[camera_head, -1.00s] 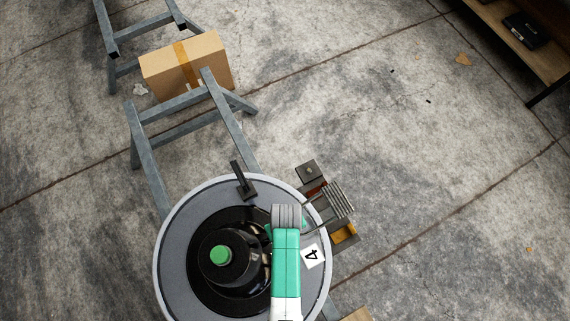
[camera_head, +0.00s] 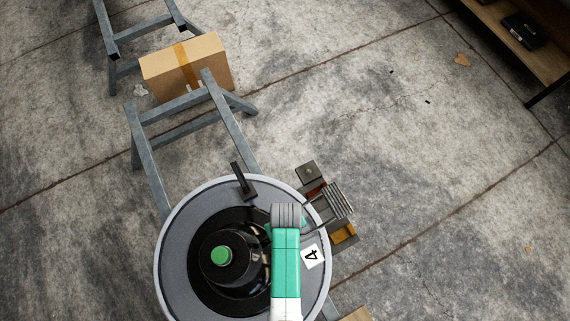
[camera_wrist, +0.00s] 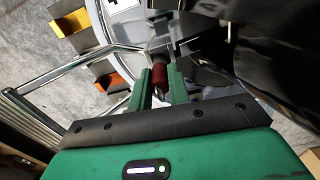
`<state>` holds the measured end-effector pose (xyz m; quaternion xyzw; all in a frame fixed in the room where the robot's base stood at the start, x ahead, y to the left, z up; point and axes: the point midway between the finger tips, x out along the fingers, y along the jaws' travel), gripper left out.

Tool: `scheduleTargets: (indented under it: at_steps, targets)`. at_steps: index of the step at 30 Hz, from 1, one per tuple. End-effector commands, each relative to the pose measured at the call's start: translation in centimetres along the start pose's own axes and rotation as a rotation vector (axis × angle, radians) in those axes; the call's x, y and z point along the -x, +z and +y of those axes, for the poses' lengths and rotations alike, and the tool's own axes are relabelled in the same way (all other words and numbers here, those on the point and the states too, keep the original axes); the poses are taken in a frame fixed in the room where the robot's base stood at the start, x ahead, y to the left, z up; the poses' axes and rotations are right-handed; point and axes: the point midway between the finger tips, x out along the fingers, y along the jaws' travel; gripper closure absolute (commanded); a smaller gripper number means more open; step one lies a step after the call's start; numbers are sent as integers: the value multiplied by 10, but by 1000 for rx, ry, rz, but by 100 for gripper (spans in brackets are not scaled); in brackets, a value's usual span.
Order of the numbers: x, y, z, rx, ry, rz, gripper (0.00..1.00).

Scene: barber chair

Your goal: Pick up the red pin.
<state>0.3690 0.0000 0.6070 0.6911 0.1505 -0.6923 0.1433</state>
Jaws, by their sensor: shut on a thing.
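The red pin (camera_wrist: 160,74) is a short dark red cylinder with a metal tip. In the wrist view it sits between the two green fingers of my gripper (camera_wrist: 158,85), which is shut on it. The pin is close to the metal frame of the barber chair, and I cannot tell whether it is still seated there. In the head view my green and white arm covers the pin and most of my gripper.
The chair's round base (camera_head: 175,250) carries a black hub with a green cap (camera_head: 221,256). A ribbed metal footrest (camera_head: 335,202) juts out at the right. Grey metal trestles (camera_head: 145,150) and a cardboard box (camera_head: 190,65) stand behind. The floor at right is mostly clear.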

Motion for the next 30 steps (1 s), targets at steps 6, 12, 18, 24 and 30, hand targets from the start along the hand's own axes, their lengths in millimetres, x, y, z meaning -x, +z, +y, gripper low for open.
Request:
scheduleTargets:
  at_steps: [6,12,18,24,30]
  targets:
    - [18,35,-9,0,-2,-4,100]
    - [24,90,-22,-1,-2,-4,100]
    - [26,136,-32,0,-1,-3,100]
    - [26,155,-36,0,0,-1,100]
    - [28,156,-36,0,0,0,100]
